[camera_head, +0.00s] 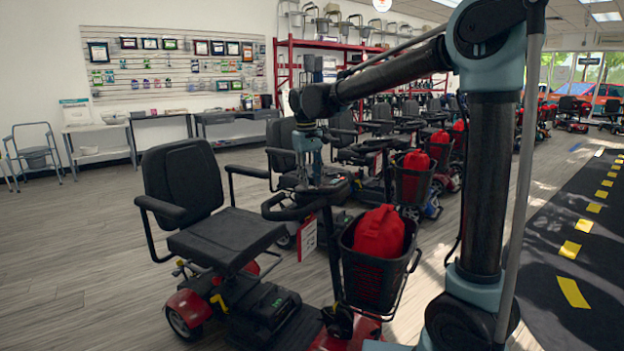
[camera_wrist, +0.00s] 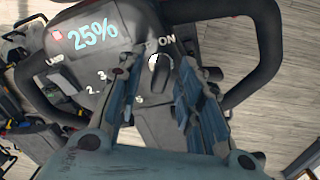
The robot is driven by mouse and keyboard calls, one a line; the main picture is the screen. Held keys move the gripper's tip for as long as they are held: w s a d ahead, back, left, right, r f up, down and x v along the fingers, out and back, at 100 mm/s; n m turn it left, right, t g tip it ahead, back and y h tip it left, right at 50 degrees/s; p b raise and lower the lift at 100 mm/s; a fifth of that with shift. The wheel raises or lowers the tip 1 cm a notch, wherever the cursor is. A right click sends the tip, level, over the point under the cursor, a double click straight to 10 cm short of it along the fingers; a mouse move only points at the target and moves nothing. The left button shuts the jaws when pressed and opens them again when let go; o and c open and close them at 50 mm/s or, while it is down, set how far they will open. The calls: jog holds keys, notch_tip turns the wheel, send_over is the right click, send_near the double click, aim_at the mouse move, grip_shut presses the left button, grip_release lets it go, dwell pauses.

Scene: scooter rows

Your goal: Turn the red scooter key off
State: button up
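The red scooter (camera_head: 188,306) stands in front of me, with a black seat, a looped handlebar and a front basket. My gripper (camera_head: 313,182) points down over its control panel. In the wrist view the panel (camera_wrist: 95,50) shows a "25%" display and a white "ON" label. A small dark key knob (camera_wrist: 159,74) with a light top sits just below "ON". My gripper (camera_wrist: 158,62) is open, with one finger on each side of the knob and visible gaps. I cannot tell whether either finger touches it. The key is not discernible in the head view.
A red bag (camera_head: 379,232) sits in the black basket (camera_head: 372,275) beside my arm. The handlebar loop (camera_wrist: 262,50) curves around the panel. More scooters (camera_head: 385,135) stand in a row behind. Open floor (camera_head: 70,250) lies to the left.

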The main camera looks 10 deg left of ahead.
jog(key=shift+f, duration=0.15)
grip_shut()
jog(key=shift+d, duration=0.15)
jog(key=n, duration=0.5)
jog(key=shift+w+g, duration=0.1)
jog(key=shift+g, duration=0.2)
jog(key=n, duration=0.6)
jog(key=shift+n+g, duration=0.4)
